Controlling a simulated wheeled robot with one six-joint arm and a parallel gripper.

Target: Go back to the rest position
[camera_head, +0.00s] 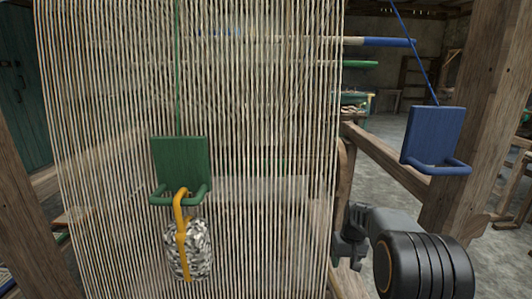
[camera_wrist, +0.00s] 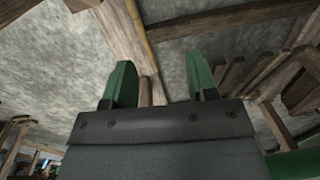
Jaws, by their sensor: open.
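My gripper (camera_wrist: 158,72) is open and empty in the wrist view, with its two green-tipped fingers apart and nothing between them. In the head view my arm shows at the lower right, and my gripper (camera_head: 347,246) is beside the right edge of the warp threads (camera_head: 250,110). It is below and left of the blue hook plate (camera_head: 432,138). The green hook plate (camera_head: 181,160) hangs on a green cord in front of the threads. A grey speckled weight (camera_head: 189,250) hangs from its hook by a yellow strap (camera_head: 180,209). My gripper is apart from both.
A wooden post (camera_head: 485,120) stands at the right, and a slanted beam (camera_head: 390,165) runs behind my arm. The blue hook plate hangs empty on a blue cord. A blue-ended rod (camera_head: 388,42) and a green rod (camera_head: 350,63) stick out behind the threads. Grey floor shows beyond.

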